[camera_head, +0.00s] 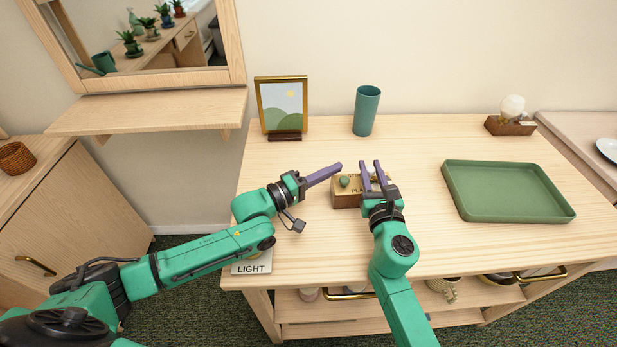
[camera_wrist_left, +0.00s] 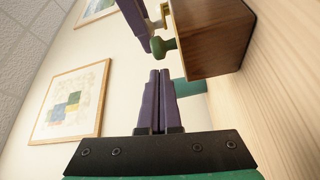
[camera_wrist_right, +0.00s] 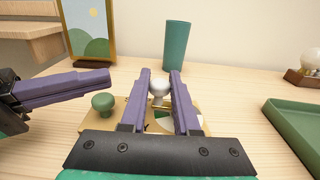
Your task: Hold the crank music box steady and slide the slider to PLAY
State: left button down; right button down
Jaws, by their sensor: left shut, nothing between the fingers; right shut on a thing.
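The music box (camera_head: 346,201) is a brown wooden block with a pale top, on the table in front of me. A green knob (camera_head: 344,182) stands on its top left, beside partly hidden lettering. The green knob (camera_wrist_left: 163,46) also shows in the left wrist view. My right gripper (camera_head: 370,166) is shut on a white ball knob (camera_wrist_right: 159,87) over the box's top and hides its right part. My left gripper (camera_head: 338,167) is shut and empty. Its fingertips (camera_wrist_left: 160,73) are close to the green knob, apparently apart from it. The slider's exact setting cannot be told.
A picture frame (camera_head: 282,105) and a teal cup (camera_head: 366,110) stand at the back. A green tray (camera_head: 510,215) lies to the right. A small wooden block with a white ball (camera_head: 511,116) is at the back right. Bare table lies between box and tray.

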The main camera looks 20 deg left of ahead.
pick_arm(q)
jog(key=shift+w+a+r, duration=0.25)
jog(key=shift+w+a, duration=0.1)
jog(key=shift+w, duration=0.35)
jog(key=shift+w+a+f, duration=0.1)
jog(key=shift+a, duration=0.3)
jog(key=v, duration=0.9)
jog(key=shift+s+a, duration=0.15)
jog(key=shift+s, duration=0.05)
